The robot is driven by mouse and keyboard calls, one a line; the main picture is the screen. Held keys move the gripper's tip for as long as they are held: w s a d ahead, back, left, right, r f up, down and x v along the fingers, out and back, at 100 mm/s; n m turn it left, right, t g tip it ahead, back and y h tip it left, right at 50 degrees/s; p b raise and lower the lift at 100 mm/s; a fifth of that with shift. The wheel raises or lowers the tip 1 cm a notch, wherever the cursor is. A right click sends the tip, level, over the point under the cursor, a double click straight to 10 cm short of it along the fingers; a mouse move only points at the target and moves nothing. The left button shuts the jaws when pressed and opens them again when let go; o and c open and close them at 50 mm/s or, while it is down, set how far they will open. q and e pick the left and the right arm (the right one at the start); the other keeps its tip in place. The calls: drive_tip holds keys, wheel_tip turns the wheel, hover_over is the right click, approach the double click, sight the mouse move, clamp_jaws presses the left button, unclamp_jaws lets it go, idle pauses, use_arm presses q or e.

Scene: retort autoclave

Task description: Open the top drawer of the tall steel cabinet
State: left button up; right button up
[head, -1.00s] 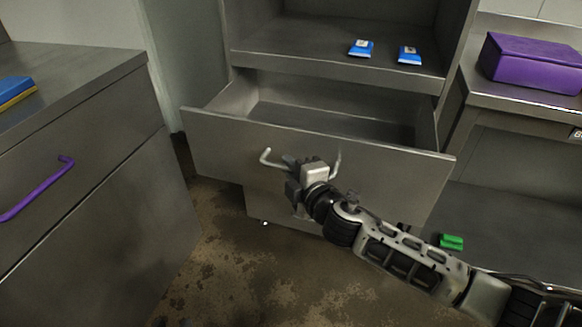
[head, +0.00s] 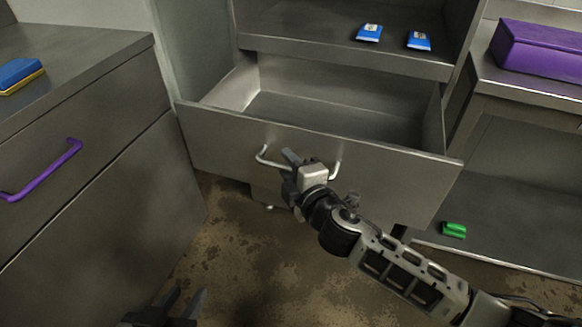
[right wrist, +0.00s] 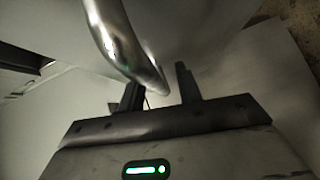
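The tall steel cabinet (head: 345,48) stands at the centre back. Its top drawer (head: 225,140) is pulled well out and its inside looks empty. My right gripper (head: 287,170) is at the curved steel handle (head: 270,160) on the drawer front and hides its middle. In the right wrist view, the handle (right wrist: 125,45) runs in between the two fingers (right wrist: 158,92), which are close around it. My left gripper (head: 185,303) shows at the bottom edge of the head view, its two fingers apart and empty, away from the drawer.
A steel counter (head: 85,45) with a purple handle (head: 45,172) stands at left, a blue and yellow sponge (head: 20,75) on it. Two blue packets (head: 394,36) lie on the cabinet shelf. At right are a purple box (head: 540,55) and a green object (head: 454,229). Floor below the drawer is clear.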

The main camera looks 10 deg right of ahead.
use_arm(q)
drive_tip(key=shift+r, duration=0.15)
use_arm(e)
drive_tip(key=v, duration=1.6)
drive_tip(key=shift+r, duration=0.1)
